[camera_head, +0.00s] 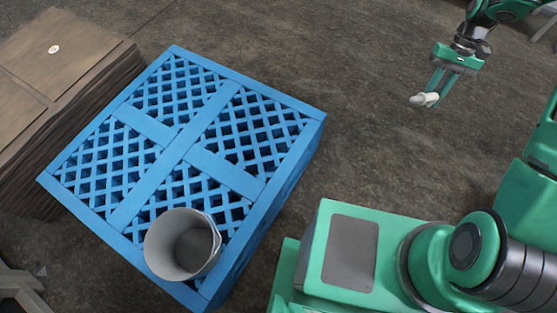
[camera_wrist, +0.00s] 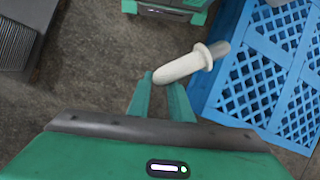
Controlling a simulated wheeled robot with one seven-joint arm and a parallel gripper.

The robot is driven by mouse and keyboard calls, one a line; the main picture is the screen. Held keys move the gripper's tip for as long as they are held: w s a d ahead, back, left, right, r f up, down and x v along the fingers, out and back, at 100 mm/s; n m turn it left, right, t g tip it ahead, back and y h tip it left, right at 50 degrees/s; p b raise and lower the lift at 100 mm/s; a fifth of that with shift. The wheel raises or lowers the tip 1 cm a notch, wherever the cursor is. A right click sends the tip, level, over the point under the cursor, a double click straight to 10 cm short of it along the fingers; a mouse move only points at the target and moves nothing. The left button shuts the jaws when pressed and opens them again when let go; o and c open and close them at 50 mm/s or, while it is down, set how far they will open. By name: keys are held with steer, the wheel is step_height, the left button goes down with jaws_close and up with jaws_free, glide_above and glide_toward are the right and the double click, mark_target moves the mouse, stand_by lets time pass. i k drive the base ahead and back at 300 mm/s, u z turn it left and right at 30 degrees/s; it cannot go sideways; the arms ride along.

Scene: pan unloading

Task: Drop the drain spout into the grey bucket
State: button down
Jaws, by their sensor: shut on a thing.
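The drain spout (camera_head: 425,99) is a small pale tube held in my gripper (camera_head: 434,92) at the upper right of the head view, over bare floor. In the wrist view, the drain spout (camera_wrist: 182,67) is white with a round flange and a greyer end pointing right. The fingertips of my gripper (camera_wrist: 163,86) are shut on its white end, and it lies crosswise to the fingers. The grey bucket (camera_head: 160,247) stands upright on the near corner of a blue pallet, well to the lower left of my gripper. Its visible inside looks empty. The bucket does not show in the wrist view.
The blue lattice pallet (camera_head: 196,158) is otherwise bare and also shows in the wrist view (camera_wrist: 232,100). A stack of brown boards or boxes (camera_head: 62,50) stands at its left. Concrete floor (camera_head: 370,150) lies open between the pallet and my gripper. A grey ridged object (camera_wrist: 22,35) is at the wrist view's upper left.

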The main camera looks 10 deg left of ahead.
mark_target(196, 246)
steer(key=z, duration=0.7)
steer(key=i, duration=0.8)
steer(key=u, duration=3.2)
